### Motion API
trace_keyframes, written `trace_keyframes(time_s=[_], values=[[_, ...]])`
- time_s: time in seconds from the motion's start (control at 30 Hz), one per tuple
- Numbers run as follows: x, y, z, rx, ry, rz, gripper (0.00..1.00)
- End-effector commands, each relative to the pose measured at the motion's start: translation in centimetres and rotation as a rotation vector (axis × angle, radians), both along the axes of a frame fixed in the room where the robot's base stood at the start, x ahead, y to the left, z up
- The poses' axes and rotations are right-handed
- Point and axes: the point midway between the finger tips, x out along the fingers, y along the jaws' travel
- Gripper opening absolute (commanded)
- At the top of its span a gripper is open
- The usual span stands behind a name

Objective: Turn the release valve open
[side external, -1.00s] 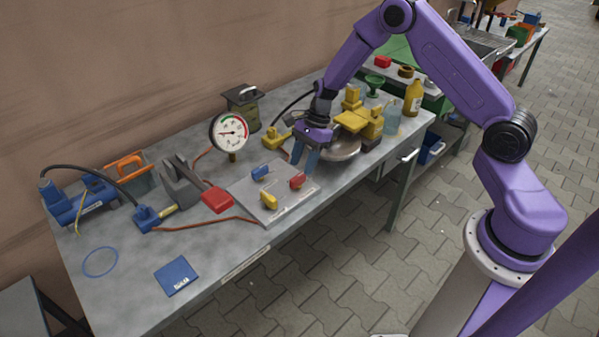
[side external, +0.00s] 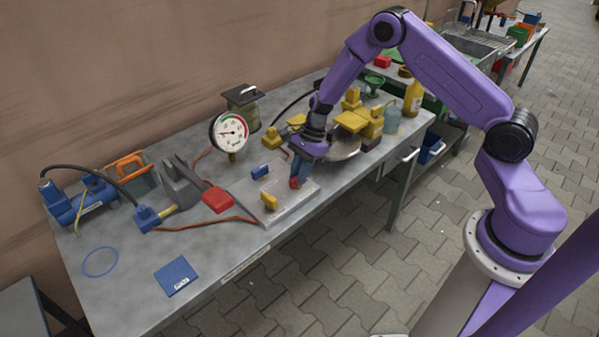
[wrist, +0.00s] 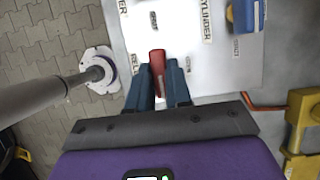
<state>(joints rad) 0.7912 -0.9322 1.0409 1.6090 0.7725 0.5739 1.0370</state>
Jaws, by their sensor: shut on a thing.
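A pale valve plate (side external: 245,192) lies on the grey bench and carries a blue handle (side external: 260,171), a yellow handle (side external: 268,200) and a red handle (side external: 294,183). My gripper (side external: 297,177) points down at the plate's right side. In the wrist view its two blue fingers (wrist: 158,82) are shut on the red handle (wrist: 157,60), one on each side. The handle's far end sticks out past the fingertips. The plate shows printed labels, one reading CYLINDER (wrist: 206,20). The blue handle (wrist: 244,15) stands apart at the upper right there. I cannot read which label belongs to the red handle.
A pressure gauge (side external: 229,132) stands behind the plate. A lever pump with a red pad (side external: 217,200) is close at its left. A round metal base with yellow blocks (side external: 351,122) is close behind my gripper. The bench front left holds a blue card (side external: 176,276).

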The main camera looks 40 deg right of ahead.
Motion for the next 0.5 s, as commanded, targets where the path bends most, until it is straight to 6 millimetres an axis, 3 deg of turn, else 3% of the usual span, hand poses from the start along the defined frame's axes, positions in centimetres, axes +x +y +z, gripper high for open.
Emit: trace_keyframes(time_s=[0.27, 0.5], values=[[0.08, 0.01, 0.02, 0.0, 0.0, 0.063, 0.0], [0.19, 0.09, 0.01, 0.0, 0.0, 0.227, 0.0]])
